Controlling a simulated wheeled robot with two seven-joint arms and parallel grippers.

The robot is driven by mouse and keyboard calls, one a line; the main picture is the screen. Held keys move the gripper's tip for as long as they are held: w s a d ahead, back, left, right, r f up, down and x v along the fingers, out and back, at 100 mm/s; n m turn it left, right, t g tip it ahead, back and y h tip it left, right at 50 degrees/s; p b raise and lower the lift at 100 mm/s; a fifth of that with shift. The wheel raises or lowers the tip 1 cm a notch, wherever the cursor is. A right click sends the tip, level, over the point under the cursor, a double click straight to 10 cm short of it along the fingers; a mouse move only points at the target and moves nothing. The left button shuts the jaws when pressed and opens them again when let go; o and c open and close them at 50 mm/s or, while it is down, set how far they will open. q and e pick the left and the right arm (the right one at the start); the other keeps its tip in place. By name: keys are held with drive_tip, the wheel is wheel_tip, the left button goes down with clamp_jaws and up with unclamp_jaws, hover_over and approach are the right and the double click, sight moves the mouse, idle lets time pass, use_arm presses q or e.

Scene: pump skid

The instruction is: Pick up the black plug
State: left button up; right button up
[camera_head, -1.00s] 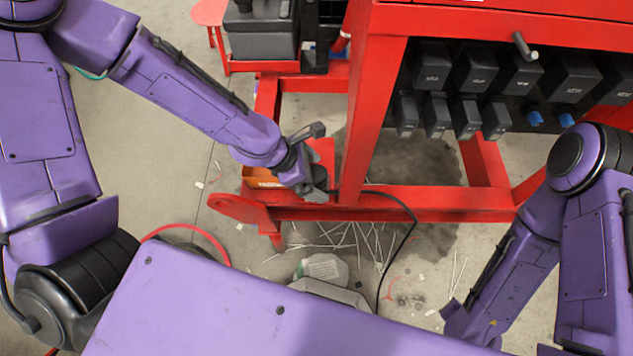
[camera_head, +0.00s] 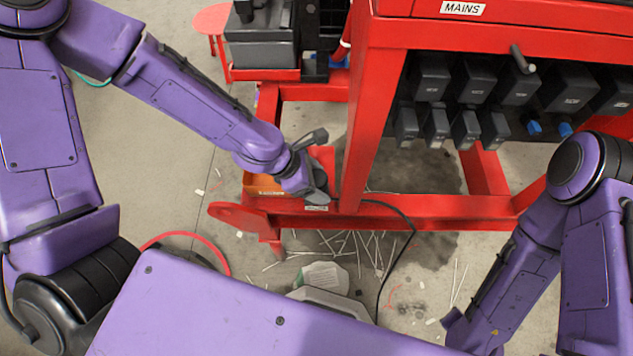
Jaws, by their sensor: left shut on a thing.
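My left gripper (camera_head: 318,197) is at the red skid's lower beam, beside the front upright. It is shut, and its jaws point down and away from me. The black plug is hidden by the gripper. A black cable (camera_head: 411,226) comes from the beam just right of the gripper, loops over the beam and drops to the floor. My right arm comes in from the right, and its gripper is not visible.
The red skid frame (camera_head: 440,207) fills the centre and right, with a MAINS label (camera_head: 463,9) on top. Several dark grey boxes (camera_head: 473,80) hang under it. An orange bin (camera_head: 262,184) sits beside my left gripper. Pale sticks (camera_head: 350,246) litter the floor.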

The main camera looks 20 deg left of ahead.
use_arm(q)
drive_tip(key=s+d+r+p, duration=0.5)
drive_tip(key=s+r+p, duration=0.6)
drive_tip(key=p, duration=0.7)
drive_tip(key=shift+s+d+r, duration=0.2)
drive_tip(key=shift+s, duration=0.8)
